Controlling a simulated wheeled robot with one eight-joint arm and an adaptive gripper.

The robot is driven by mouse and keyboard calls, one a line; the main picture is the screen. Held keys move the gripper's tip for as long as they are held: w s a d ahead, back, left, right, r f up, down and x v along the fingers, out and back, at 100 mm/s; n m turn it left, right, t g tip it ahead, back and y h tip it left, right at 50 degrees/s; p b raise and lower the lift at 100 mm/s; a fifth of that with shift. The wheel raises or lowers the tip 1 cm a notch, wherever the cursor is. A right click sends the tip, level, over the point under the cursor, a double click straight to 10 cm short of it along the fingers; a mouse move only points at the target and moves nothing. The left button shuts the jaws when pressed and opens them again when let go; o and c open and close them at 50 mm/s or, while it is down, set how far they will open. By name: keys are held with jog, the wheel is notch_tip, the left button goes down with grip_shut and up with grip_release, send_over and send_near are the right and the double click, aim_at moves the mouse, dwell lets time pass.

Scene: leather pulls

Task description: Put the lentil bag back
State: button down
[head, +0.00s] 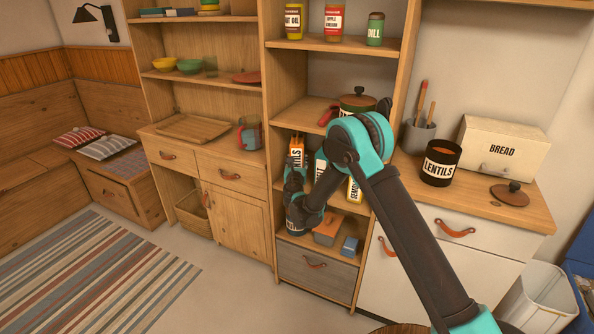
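The lentil bag (296,154), orange and white with dark lettering, shows upright in the middle shelf bay of the tall open unit. My gripper (294,172) is right in front of its lower part and hides it. I cannot tell whether the fingers touch or grip the bag, or whether the bag rests on the shelf. A black canister labelled LENTILS (441,165) stands open on the right counter. Its brown lid (509,194) lies to the right of it on the counter.
Other packets, one a yellow-and-white packet (354,190), share the bag's bay, partly behind my arm. A lidded pot (357,102) stands one shelf above. An orange box (328,229) and a blue box (349,246) sit below.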

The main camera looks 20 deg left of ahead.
jog(key=shift+f, duration=1.95)
jog(key=c, duration=0.7)
grip_release()
jog(key=shift+f, duration=0.15)
jog(key=shift+s, duration=0.35)
jog(key=v, duration=1.1)
jog(key=shift+s+d, duration=0.15)
jog(key=shift+d, duration=0.05)
